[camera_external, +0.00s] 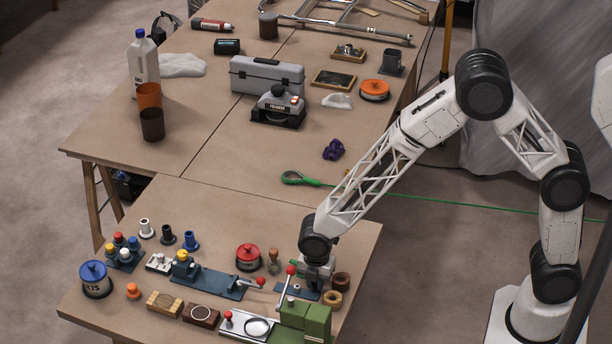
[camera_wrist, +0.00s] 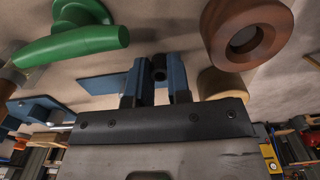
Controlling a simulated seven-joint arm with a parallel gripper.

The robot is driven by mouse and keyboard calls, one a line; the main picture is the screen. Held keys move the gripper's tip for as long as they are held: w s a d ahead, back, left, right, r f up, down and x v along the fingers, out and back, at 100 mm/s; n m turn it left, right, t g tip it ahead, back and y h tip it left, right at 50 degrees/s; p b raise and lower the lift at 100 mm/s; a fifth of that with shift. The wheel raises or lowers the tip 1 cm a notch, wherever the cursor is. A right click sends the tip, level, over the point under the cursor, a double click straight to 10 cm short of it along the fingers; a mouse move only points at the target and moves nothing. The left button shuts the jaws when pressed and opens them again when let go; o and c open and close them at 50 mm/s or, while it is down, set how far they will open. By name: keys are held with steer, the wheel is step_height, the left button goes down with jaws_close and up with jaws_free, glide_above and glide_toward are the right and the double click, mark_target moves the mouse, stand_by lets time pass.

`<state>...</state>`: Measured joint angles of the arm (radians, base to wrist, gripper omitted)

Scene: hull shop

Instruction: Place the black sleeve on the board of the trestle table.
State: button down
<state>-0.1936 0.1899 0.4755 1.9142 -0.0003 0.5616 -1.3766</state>
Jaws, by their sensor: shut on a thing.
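My gripper (camera_wrist: 159,82) is low over the right part of the near table in the external view (camera_external: 314,284). In the wrist view its blue fingers are shut on a small black cylindrical piece (camera_wrist: 159,67), which looks like the black sleeve. It is hidden in the external view. A blue plate (camera_wrist: 103,83) lies just beyond the fingers; I cannot tell whether the piece touches it. The near trestle table's board (camera_external: 215,214) is brown and bears many parts. A black flanged piece (camera_external: 168,236) stands at its left, between a white one (camera_external: 146,228) and a blue one (camera_external: 190,240).
A brown ring (camera_wrist: 245,34), a tan ring (camera_wrist: 222,84) and a green handle (camera_wrist: 75,43) crowd my gripper. The far table (camera_external: 215,105) holds a toolbox (camera_external: 267,76). The near board's back strip is bare.

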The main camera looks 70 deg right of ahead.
steer(key=shift+f, duration=0.1)
steer(key=c, duration=1.1)
jaws_free()
step_height(320, 180, up, 12)
steer(key=shift+r, duration=0.15)
stand_by(0.5)
steer(key=s+d+r+m+t, duration=0.1)
steer(key=s+d+r+m, duration=0.3)
steer(key=s+r, duration=0.4)
steer(key=s+d+r+m, duration=0.4)
steer(key=s+r, duration=0.3)
steer(key=s, duration=0.1)
steer(key=s+d+r+m, duration=0.2)
steer(key=s+m, duration=0.1)
steer(key=s, duration=0.4)
steer(key=s+d+r+m+t, duration=0.1)
steer(key=s+m, duration=0.2)
steer(key=s, duration=0.4)
steer(key=s+d+r+m, duration=0.2)
steer(key=s+m, duration=0.2)
steer(key=s, duration=0.3)
steer(key=shift+s+d+r+t, duration=0.3)
steer(key=shift+s, duration=0.05)
